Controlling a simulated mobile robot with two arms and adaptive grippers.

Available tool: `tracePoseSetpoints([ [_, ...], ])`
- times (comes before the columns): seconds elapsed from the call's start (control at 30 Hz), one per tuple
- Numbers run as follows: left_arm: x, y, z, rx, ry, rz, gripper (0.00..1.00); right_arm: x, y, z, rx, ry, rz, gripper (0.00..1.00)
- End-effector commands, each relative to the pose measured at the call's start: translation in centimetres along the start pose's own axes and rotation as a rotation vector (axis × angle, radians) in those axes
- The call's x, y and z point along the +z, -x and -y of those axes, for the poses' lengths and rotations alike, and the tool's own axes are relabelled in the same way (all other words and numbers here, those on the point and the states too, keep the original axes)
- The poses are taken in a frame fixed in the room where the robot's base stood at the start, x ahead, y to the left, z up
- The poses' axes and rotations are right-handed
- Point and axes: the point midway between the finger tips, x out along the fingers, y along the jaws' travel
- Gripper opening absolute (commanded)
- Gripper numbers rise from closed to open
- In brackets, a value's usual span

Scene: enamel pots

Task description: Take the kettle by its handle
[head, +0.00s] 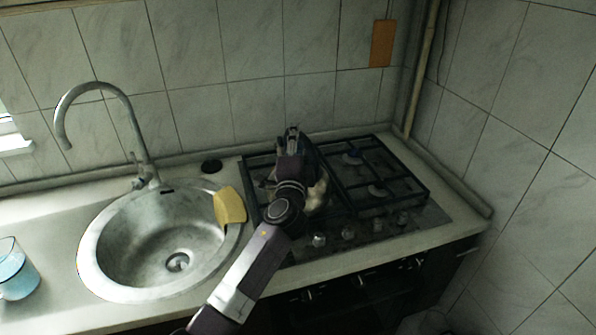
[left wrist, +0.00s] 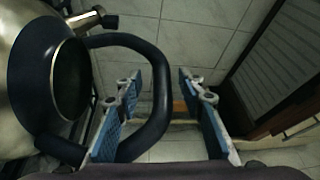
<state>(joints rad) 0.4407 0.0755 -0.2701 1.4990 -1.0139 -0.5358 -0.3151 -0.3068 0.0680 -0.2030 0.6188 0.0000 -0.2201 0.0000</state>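The kettle (left wrist: 30,75) fills the left of the left wrist view, with a pale body and a dark round top. Its black looped handle (left wrist: 160,105) reaches out to the right. My left gripper (left wrist: 159,80) is open, and the outer bar of the handle shows between its two fingers. I see no clear contact, and the depth is hard to judge. In the head view the kettle (head: 318,195) stands on the stove, mostly hidden behind my left arm and gripper (head: 291,134). My right gripper is not in view.
The gas stove (head: 436,213) has black grates and front knobs. A round sink (head: 150,235) with a tall tap (head: 135,125) is to the left, with a yellow cloth or sponge (head: 230,205) on its rim. A glass (head: 14,270) stands at far left. Tiled walls close the back and right.

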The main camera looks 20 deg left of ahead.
Motion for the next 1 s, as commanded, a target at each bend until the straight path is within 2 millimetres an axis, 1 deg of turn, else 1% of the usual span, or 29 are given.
tracePoseSetpoints([
  [0.03, 0.0, -0.8, 0.2, 0.000, 0.000, 0.001, 0.36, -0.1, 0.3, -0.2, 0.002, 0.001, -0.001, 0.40],
  [0.1, 0.0, -1.4, 0.1, -0.001, -0.002, 0.000, 0.36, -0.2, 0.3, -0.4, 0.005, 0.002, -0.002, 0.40],
  [0.2, 0.0, -2.1, 0.0, 0.000, 0.000, 0.001, 0.36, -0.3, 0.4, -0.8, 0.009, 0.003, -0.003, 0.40],
  [0.47, 0.0, -2.3, 0.0, 0.000, 0.000, 0.000, 0.36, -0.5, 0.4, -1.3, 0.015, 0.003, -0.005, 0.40],
  [0.57, 0.0, -2.2, 0.0, 0.000, 0.001, 0.000, 0.27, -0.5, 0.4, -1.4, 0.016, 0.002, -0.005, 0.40],
  [0.8, 0.0, -2.2, 0.0, 0.000, 0.001, -0.001, 0.01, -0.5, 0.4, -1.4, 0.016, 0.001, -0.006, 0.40],
  [1.0, 0.0, -2.2, -0.1, 0.001, 0.000, -0.001, 0.00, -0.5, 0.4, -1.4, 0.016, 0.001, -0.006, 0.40],
])
